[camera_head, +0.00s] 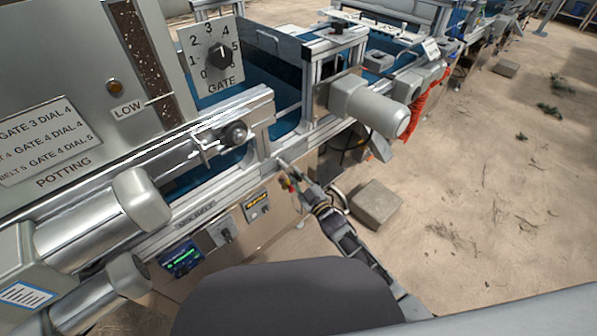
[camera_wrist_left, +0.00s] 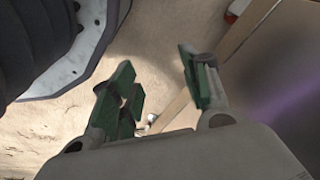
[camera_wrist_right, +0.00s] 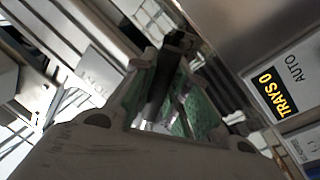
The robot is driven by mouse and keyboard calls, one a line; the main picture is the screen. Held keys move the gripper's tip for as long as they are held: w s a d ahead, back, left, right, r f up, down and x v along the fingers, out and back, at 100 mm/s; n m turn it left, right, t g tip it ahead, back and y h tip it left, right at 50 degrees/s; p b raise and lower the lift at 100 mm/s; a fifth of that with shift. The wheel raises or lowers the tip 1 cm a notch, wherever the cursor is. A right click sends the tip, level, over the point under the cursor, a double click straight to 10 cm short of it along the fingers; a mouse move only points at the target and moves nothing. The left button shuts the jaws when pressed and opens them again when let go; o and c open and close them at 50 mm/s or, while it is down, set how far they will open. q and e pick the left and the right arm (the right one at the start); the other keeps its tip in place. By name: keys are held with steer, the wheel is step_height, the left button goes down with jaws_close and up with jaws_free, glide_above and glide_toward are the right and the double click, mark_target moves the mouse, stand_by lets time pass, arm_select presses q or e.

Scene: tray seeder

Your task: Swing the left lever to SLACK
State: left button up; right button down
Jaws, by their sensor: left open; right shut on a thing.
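My right gripper (camera_head: 290,183) is at the front rail of the machine. In the right wrist view its green-padded fingers (camera_wrist_right: 172,100) are shut around a dark bar-like lever handle (camera_wrist_right: 164,78). The lever's pivot and the word SLACK cannot be made out, and from the head view I cannot tell which lever this is. My left gripper shows only in the left wrist view, where its green-padded fingers (camera_wrist_left: 160,88) are spread apart with nothing between them, above sandy ground.
A gate dial (camera_head: 218,58) and a round black knob (camera_head: 236,133) sit on the machine. A grey motor (camera_head: 370,106) juts out; a stone block (camera_head: 376,205) lies on the sand.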

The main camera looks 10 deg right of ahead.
arm_select(q)
steer(key=s+a+f+p, duration=0.4)
steer(key=s+a+f, duration=0.1)
steer(key=s+f, duration=0.2)
steer(key=shift+a+f+p, duration=0.3)
steer(key=shift+a+f, duration=0.05)
steer(key=shift+f, duration=0.55)
arm_select(e)
steer(key=shift+s+a+f+m+g+h, duration=0.1)
steer(key=shift+s+a+f+m+h, duration=0.1)
steer(key=shift+s+a+m, duration=0.55)
steer(key=shift+s+a+f+m+g+h, duration=0.15)
steer(key=shift+a+m, duration=0.25)
steer(key=shift+m, duration=0.8)
steer(key=shift+s+a+f+m+g+h, duration=0.1)
steer(key=shift+s+a+f+m, duration=0.2)
steer(key=shift+a+m, duration=0.45)
steer(key=shift+s+d, duration=0.1)
steer(key=shift+d, duration=0.05)
steer(key=c, duration=1.4)
jaws_free()
steer(key=shift+r, duration=0.1)
arm_select(q)
steer(key=shift+s, duration=0.15)
arm_select(e)
steer(key=shift+v, duration=6)
